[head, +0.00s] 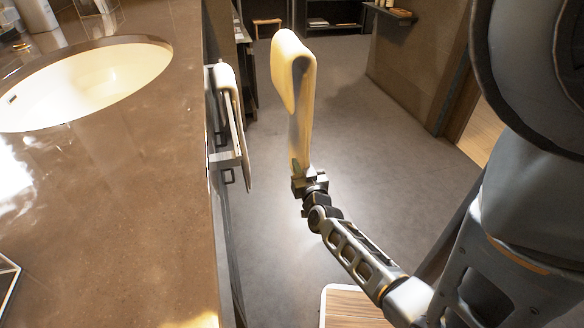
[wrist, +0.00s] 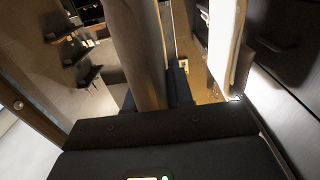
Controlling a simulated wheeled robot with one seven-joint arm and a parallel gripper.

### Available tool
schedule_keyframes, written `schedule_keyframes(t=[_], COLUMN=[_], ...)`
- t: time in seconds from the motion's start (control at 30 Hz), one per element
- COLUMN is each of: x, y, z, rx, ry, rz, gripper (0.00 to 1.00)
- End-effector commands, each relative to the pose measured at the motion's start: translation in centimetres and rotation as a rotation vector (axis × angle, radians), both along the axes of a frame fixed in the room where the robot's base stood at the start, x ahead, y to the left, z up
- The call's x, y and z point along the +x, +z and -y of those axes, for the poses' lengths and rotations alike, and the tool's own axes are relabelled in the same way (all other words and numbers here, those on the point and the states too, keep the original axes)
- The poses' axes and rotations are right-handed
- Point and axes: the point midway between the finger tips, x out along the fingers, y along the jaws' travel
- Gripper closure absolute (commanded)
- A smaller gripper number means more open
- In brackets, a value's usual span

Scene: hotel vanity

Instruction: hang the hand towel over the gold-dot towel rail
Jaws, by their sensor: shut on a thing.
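The hand towel (head: 292,90) is cream and folded over at its top. It stands up from my gripper (head: 309,182), which is shut on its lower end above the floor, right of the vanity. In the wrist view the towel (wrist: 138,45) rises as a dark strip from between the fingers. Rails (head: 226,157) stick out from the vanity front, left of the towel and apart from it. A pale cloth (head: 226,78) hangs at one of them; a white panel-like shape also shows in the wrist view (wrist: 224,45). I cannot make out a gold dot on any rail.
The brown counter (head: 150,200) with its oval basin (head: 85,85) fills the left; its edge runs beside the rails. Open grey floor (head: 390,170) lies right of the towel. A stool (head: 267,27) and shelves stand far back. A wooden-topped item (head: 350,307) is low in front.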

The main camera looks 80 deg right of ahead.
Motion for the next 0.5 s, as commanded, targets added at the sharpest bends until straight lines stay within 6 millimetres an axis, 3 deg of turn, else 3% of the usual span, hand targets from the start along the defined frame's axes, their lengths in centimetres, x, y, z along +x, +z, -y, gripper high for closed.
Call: schedule_keyframes(t=[0.5], x=[3.4], y=[0.2], z=[-1.4], rx=[-0.001], ry=[0.002], rz=[0.001], gripper=[1.0])
